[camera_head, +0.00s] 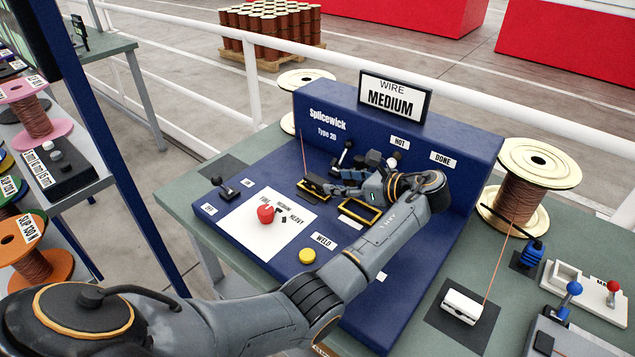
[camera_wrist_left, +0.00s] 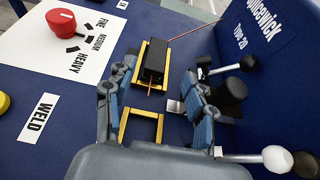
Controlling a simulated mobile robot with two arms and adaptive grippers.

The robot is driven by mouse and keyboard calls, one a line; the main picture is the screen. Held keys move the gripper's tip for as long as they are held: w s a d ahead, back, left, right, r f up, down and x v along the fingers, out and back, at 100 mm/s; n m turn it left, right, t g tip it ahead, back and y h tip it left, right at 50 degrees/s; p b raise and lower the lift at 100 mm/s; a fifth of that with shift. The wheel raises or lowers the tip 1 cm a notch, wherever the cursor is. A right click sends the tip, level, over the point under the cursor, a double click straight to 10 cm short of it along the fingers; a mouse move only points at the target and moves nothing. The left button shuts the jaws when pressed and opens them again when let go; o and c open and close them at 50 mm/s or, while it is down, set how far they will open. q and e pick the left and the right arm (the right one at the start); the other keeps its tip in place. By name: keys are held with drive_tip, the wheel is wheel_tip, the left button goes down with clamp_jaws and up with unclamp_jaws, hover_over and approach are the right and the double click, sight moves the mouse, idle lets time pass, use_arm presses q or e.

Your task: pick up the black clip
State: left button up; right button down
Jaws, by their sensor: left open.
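The black clip (camera_wrist_left: 154,62) is a dark block lying in a yellow-framed slot on the blue machine, with a copper wire at its near end. In the head view the clip (camera_head: 313,187) sits left of my left gripper (camera_head: 338,179). In the left wrist view my left gripper (camera_wrist_left: 158,82) is open and empty, its fingers on either side of the near end of the slot. The clip lies ahead between the finger lines; contact is not clear. My right gripper is not in view.
A second yellow frame (camera_head: 360,213) is empty. Black-knobbed levers (camera_head: 344,152) and a white-knobbed lever (camera_wrist_left: 276,158) stand close to the gripper. A red dial (camera_head: 265,213) and a yellow button (camera_head: 307,256) are on the panel. The machine's upright back (camera_head: 440,140) rises behind.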

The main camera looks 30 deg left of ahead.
sight(323, 182)
use_arm(q)
drive_tip(key=shift+a+f, duration=0.2)
drive_tip(key=shift+a, duration=0.35)
drive_tip(key=x, duration=0.1)
drive_tip(key=p+x, duration=0.1)
drive_tip(key=x, duration=0.1)
drive_tip(key=shift+s+a+f, duration=0.2)
drive_tip(key=shift+a, duration=0.05)
drive_tip(key=shift+w+a+f, duration=0.1)
drive_tip(key=shift+a+f, duration=0.1)
drive_tip(key=shift+a, duration=0.2)
drive_tip(key=shift+c, duration=0.2)
drive_tip(key=c, duration=1.1)
clamp_jaws()
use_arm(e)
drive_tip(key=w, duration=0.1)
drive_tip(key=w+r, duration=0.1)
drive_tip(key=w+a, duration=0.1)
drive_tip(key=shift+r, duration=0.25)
